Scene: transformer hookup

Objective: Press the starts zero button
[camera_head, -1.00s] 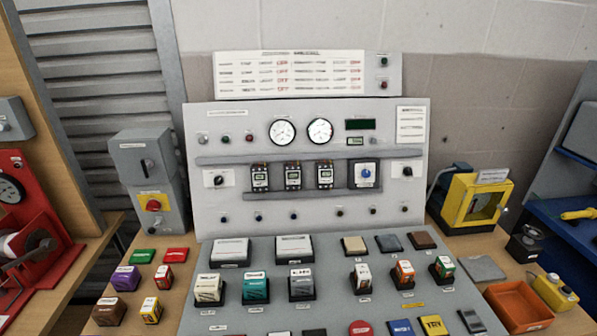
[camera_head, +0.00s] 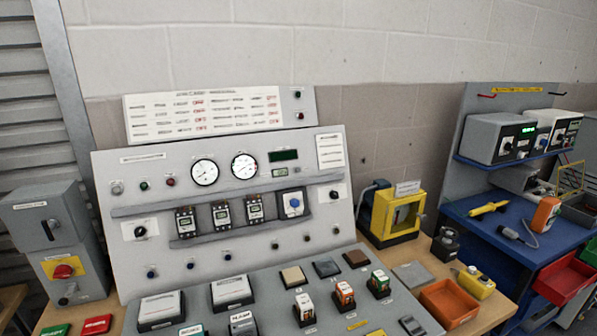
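The grey control panel (camera_head: 130,180) stands upright at the left and middle of the head view. Its labels are too small to read, so I cannot tell which button is the starts zero one. Small dark buttons run along its lower part, including one (camera_head: 190,266) left of the middle. A green button (camera_head: 144,186) and a red button (camera_head: 170,182) sit at upper left. Neither of my grippers is in view.
A sloped grey desk (camera_head: 262,300) in front carries several blocks. A yellow-framed box (camera_head: 397,213) and an orange tray (camera_head: 449,302) stand to its right. A blue workbench (camera_head: 500,232) with instruments is at far right. A grey switch box (camera_head: 46,218) is at left.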

